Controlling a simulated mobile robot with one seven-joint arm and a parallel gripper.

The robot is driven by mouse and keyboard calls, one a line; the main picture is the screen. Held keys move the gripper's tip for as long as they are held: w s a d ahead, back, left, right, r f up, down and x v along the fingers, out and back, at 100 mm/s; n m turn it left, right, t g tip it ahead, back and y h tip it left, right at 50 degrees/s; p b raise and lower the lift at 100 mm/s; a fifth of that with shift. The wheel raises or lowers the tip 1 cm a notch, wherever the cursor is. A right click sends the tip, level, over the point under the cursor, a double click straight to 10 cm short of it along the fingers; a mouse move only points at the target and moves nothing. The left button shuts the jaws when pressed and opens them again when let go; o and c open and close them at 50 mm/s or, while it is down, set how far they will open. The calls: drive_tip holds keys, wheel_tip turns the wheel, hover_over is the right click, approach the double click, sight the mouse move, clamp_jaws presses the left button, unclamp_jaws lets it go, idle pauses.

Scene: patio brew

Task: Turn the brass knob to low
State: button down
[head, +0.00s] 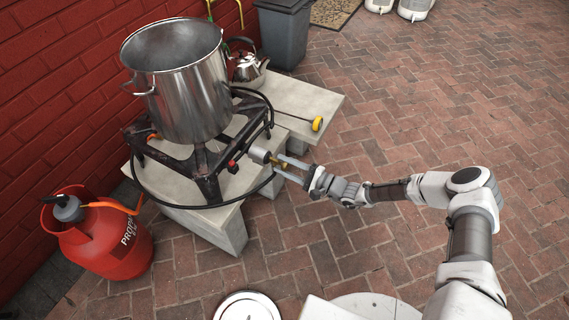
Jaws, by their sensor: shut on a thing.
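The brass knob (280,163) sits at the front right of the black burner stand (205,175), at the end of a short grey cylindrical fitting (259,154). My gripper (283,166) reaches in from the right with its two long fingers around the knob and is shut on it. The fingers partly hide the knob, and its setting is too small to read. A small red part (233,167) shows on the stand just left of the fitting.
A large steel pot (185,95) stands on the burner. A kettle (249,68) and a yellow-ended rod (317,124) are on the pale slabs (270,95) behind. A red propane cylinder (110,245) stands at left. The brick paving at right is clear.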

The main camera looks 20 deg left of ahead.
drive_tip(key=shift+w, duration=0.1)
idle(0.4)
drive_tip(key=shift+c, duration=2.3)
unclamp_jaws()
drive_tip(key=s+d+p, duration=0.1)
drive_tip(key=d+p, duration=0.2)
drive_tip(key=d, duration=1.4)
drive_tip(key=shift+s+d, duration=0.25)
drive_tip(key=shift+s, duration=0.05)
